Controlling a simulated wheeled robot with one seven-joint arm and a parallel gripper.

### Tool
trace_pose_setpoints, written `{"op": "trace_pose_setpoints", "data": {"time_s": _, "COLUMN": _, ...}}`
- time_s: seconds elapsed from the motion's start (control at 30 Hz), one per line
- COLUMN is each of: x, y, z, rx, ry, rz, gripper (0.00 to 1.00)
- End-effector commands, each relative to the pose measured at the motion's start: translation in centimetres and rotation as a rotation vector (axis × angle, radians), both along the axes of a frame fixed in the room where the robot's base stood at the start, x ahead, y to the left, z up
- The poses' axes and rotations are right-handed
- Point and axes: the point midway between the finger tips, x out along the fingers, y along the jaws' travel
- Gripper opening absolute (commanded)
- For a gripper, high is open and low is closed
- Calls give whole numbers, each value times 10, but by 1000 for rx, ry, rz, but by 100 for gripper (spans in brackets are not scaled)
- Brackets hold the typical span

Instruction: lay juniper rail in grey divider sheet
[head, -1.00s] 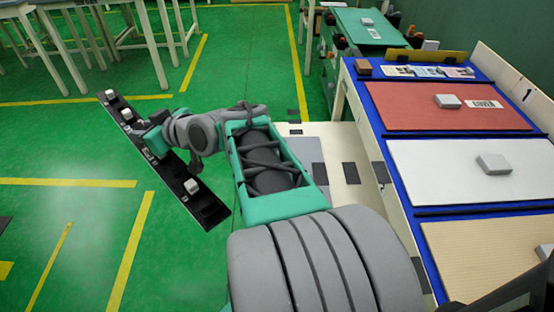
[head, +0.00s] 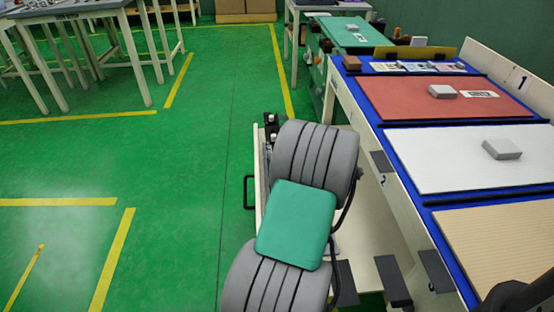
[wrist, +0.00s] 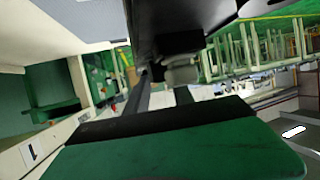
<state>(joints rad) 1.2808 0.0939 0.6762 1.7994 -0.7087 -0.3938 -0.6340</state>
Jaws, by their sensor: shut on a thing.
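The juniper rail (head: 270,128) is a dark strip with small pale clips. In the head view only a short piece shows past my arm. In the wrist view its dark body (wrist: 180,25) is close by at the top, with a greyish clip below it. My gripper (wrist: 161,75) is shut on it; in the head view my arm hides the gripper. The palest sheet, whitish grey (head: 435,165), fits the grey divider sheet. It lies on the blue-topped bench at the right, with a grey block on it, apart from the rail.
On the same blue bench (head: 380,127), a red sheet (head: 400,98) lies behind and a beige sheet (head: 500,240) in front, with blue strips between. A brown block (head: 352,63) sits at the back corner. Open green floor (head: 180,190) lies left.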

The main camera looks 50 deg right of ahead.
Motion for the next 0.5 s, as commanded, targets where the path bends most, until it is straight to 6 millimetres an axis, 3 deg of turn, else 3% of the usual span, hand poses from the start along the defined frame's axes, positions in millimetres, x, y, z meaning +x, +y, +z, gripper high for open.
{"op": "trace_pose_setpoints", "data": {"time_s": 0.37, "x": -2, "y": 2, "z": 0, "rx": -4, "ry": -5, "rz": -1, "gripper": 0}}
{"op": "trace_pose_setpoints", "data": {"time_s": 0.5, "x": -2, "y": 3, "z": -16, "rx": -1, "ry": -4, "rz": 0, "gripper": 0}}
